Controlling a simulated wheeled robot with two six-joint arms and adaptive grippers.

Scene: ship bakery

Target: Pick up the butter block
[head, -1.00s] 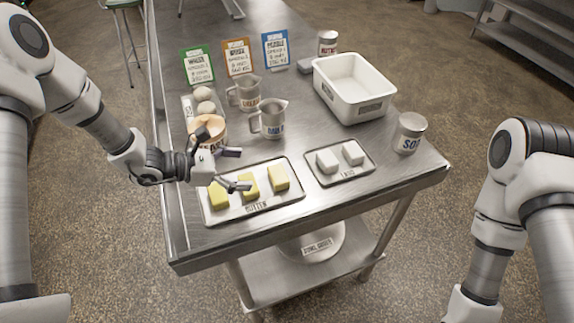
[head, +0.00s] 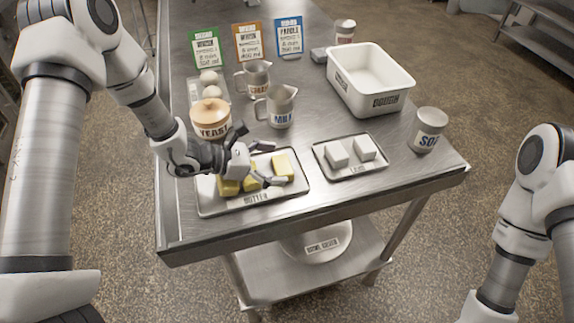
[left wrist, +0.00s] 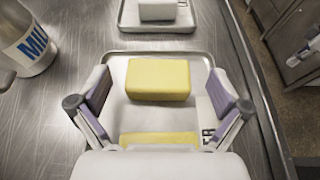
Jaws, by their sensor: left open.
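Several yellow butter blocks lie on the metal butter tray (head: 218,207) at the front left of the steel table. In the left wrist view one butter block (left wrist: 158,79) lies ahead between the open fingers, untouched. Part of a second block (left wrist: 160,138) shows nearer, below the palm.
A tray with two white blocks (head: 337,153) stands to the right. Behind the butter are a yeast jar (head: 211,121), a milk jug (head: 281,108), another jug and recipe cards. A white dough tub (head: 371,80) and a labelled can (head: 427,130) stand at the right.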

